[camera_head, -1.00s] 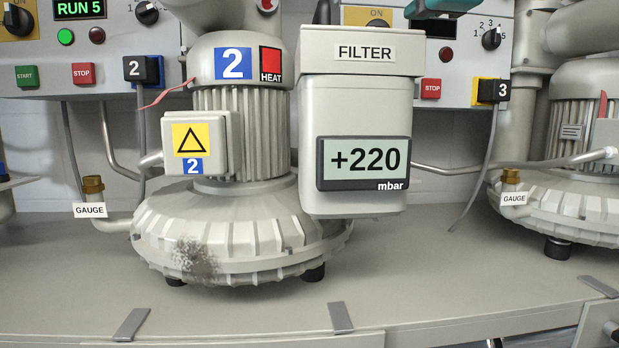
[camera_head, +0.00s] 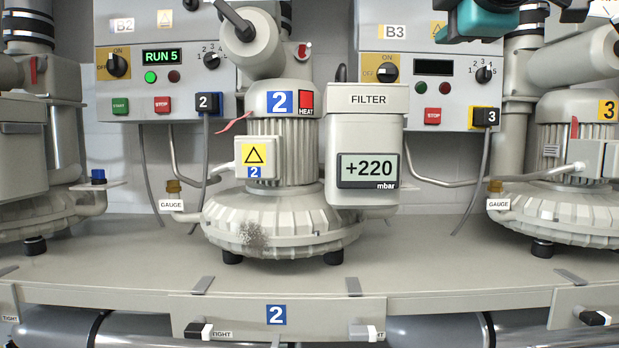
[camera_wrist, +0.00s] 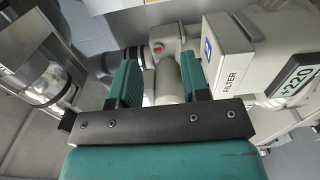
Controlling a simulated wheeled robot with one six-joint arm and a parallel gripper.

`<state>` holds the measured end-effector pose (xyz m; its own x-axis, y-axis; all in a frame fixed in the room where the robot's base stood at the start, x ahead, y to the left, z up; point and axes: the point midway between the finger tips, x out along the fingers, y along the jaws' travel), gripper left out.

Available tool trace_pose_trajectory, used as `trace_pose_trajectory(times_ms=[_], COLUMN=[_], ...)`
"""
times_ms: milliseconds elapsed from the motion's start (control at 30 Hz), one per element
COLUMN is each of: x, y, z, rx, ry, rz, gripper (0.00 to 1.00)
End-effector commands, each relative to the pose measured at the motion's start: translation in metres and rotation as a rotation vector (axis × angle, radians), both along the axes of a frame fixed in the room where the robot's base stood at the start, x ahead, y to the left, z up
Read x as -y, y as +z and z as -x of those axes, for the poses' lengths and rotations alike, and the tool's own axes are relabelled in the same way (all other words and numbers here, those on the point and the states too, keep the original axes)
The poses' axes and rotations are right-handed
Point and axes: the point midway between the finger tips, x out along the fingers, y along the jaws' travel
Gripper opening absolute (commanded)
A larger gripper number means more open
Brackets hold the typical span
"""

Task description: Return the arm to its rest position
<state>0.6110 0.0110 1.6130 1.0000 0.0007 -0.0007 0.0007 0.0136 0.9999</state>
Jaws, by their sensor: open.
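My gripper (camera_wrist: 160,78) is open in the wrist view, with its two teal fingers apart and nothing held between them. Past the fingers are grey pipework and the filter housing (camera_wrist: 245,62) of blower 2, with a gap visible between the fingers and these parts. In the head view, a teal and black part of my arm (camera_head: 487,18) shows at the top right, in front of panel B3. The rest of the arm is out of the frame, and the fingertips are not clearly seen there.
Blower 2 (camera_head: 283,217) stands mid-bench, with its filter display (camera_head: 370,168) reading +220 mbar. Panel B2 (camera_head: 133,88) shows RUN 5 with a green light; panel B3's display (camera_head: 433,67) is dark. Blower 3 (camera_head: 572,215) is at right. The front bench strip (camera_head: 130,270) is mostly clear.

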Motion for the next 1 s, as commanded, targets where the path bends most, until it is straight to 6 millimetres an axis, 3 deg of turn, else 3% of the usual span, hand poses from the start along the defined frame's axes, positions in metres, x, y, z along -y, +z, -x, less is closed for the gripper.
trace_pose_trajectory(times_ms=[367,567,667,767,900,1000], x=[-0.018,-0.031,-0.036,-0.041,-0.039,-0.037], y=[-0.065,-0.128,-0.171,-0.225,-0.316,-0.366], z=[-0.008,-0.005,0.003,0.020,0.073,0.121], rx=[-0.176,-0.366,-0.499,-0.682,-1.028,-1.256], ry=[0.085,0.124,0.127,0.101,-0.031,-0.178], rz=[-0.137,-0.272,-0.362,-0.481,-0.699,-0.842], gripper=[0.43,0.43,0.43,0.43,0.43,0.43])
